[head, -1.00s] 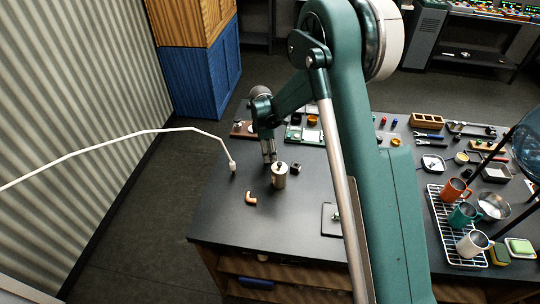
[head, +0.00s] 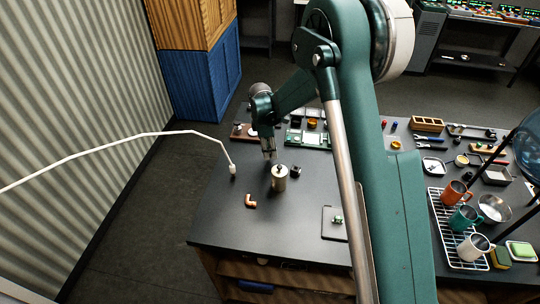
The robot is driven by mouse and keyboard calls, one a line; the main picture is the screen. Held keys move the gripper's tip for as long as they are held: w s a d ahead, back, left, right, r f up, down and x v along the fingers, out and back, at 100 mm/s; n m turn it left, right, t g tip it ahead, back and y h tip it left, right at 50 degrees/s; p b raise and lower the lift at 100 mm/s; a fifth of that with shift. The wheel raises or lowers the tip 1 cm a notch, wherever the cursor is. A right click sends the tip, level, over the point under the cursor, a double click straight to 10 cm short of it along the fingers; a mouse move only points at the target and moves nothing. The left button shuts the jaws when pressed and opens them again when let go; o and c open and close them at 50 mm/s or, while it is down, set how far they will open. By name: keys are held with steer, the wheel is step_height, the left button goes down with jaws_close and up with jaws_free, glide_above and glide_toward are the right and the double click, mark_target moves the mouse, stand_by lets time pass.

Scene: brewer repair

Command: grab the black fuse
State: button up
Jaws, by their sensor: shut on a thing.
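My gripper (head: 269,155) points down over the left part of the dark table, just behind a metal canister (head: 279,178). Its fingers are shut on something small. What they hold is too small and too hidden to make out, so I cannot tell by sight whether it is the black fuse. A small dark block (head: 295,171) sits on the table to the right of the canister, apart from the gripper. I cannot clearly identify a black fuse lying anywhere on the table.
A copper elbow (head: 250,201) lies in front of the gripper. A white cable's end (head: 233,169) stands to its left. A green board (head: 308,138) lies behind. Mugs stand on a white rack (head: 462,262) at the right. The front left tabletop is clear.

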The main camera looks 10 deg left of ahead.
steer(key=shift+r, duration=3.8)
